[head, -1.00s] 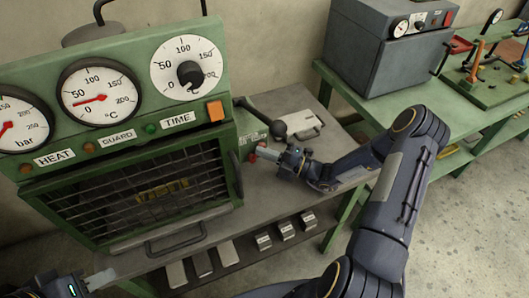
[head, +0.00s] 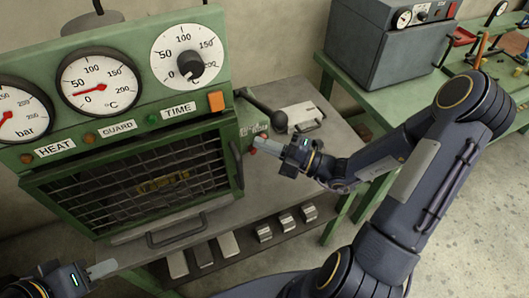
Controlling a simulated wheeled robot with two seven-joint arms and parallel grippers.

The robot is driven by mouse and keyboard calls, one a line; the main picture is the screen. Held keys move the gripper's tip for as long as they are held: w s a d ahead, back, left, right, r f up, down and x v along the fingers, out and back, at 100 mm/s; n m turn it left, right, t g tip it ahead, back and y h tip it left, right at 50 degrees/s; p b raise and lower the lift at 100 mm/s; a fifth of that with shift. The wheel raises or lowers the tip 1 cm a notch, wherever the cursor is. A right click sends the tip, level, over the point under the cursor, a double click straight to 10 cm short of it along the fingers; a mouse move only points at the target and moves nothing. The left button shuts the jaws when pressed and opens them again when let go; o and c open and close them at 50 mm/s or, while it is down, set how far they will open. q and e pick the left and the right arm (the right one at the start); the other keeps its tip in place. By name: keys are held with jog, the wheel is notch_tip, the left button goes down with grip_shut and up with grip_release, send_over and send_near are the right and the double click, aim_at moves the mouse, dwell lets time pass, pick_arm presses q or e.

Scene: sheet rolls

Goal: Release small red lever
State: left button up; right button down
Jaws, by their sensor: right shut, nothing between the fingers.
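The small red lever (head: 253,151) shows as a small bit of red at the right side of the green press (head: 226,115), partly hidden by my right gripper. My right gripper (head: 262,143) is shut and holds nothing. Its tips are right beside the red bit; I cannot tell whether they touch it. My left gripper (head: 102,269) is low at the left, in front of the press and away from the lever. Its fingers show as one pale block, so its opening is unclear.
A dark ball-ended handle (head: 277,120) sticks out from the press just above my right gripper. A wire guard (head: 130,190) covers the press front. Several metal blocks (head: 229,244) lie on the lower shelf. A grey box machine (head: 385,45) stands on the green bench behind.

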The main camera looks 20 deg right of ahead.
jog(key=shift+s+a+r, duration=0.3)
jog(key=shift+s+r, duration=0.05)
jog(key=shift+s, duration=0.3)
jog(key=shift+s+a+r, duration=0.25)
jog(key=shift+s+r, duration=0.05)
jog(key=shift+s, duration=0.4)
jog(key=shift+s+a+r, duration=0.3)
jog(key=shift+s+r, duration=0.05)
jog(key=shift+s, duration=0.3)
